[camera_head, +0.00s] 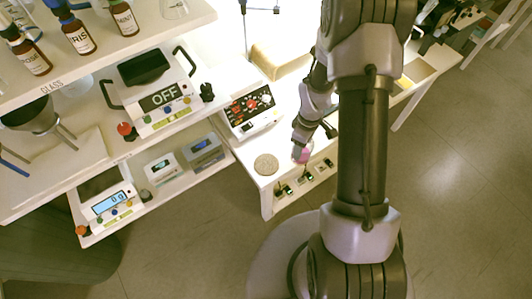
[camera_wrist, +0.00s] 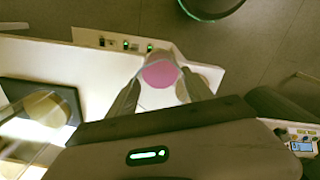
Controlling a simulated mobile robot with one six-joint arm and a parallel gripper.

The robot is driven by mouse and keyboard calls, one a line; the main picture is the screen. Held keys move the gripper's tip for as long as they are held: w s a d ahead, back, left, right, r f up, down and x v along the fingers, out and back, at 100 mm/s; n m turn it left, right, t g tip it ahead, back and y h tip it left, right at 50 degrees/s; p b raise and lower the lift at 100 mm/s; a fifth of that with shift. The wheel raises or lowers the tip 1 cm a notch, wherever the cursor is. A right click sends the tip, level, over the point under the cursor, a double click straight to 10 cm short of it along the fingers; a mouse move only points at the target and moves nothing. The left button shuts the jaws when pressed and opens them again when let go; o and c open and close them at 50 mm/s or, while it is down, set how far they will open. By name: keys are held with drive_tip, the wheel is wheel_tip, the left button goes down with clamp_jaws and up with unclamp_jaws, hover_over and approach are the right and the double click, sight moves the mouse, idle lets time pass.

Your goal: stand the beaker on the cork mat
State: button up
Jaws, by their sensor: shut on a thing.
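The beaker (camera_head: 301,154) holds pink liquid. It also shows in the wrist view (camera_wrist: 160,74), between the two fingers of my gripper (camera_wrist: 161,78). In the head view my gripper (camera_head: 301,144) is shut on the beaker near the front part of the white table. The round cork mat (camera_head: 265,164) lies flat and bare on the table, to the left of the beaker. Whether the beaker touches the table cannot be told.
Several small black fittings (camera_head: 304,176) line the table's front edge, near the beaker. A shelf unit with scales (camera_head: 108,205) is at the left. A tan block (camera_head: 279,62) lies farther back.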

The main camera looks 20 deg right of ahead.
drive_tip(key=shift+w+a+f+b, duration=0.55)
drive_tip(key=shift+a+f, duration=0.25)
drive_tip(key=shift+a, duration=1.1)
drive_tip(key=shift+w+a+f+b, duration=0.5)
drive_tip(key=shift+a+f, duration=0.25)
drive_tip(key=shift+a, duration=1.15)
drive_tip(key=shift+w+a+f+b, duration=0.5)
drive_tip(key=shift+a+f, duration=0.3)
drive_tip(key=shift+a, duration=1.1)
drive_tip(key=shift+f, duration=0.2)
drive_tip(key=o, duration=1.7)
drive_tip(key=shift+o, duration=0.2)
drive_tip(key=shift+r, duration=0.1)
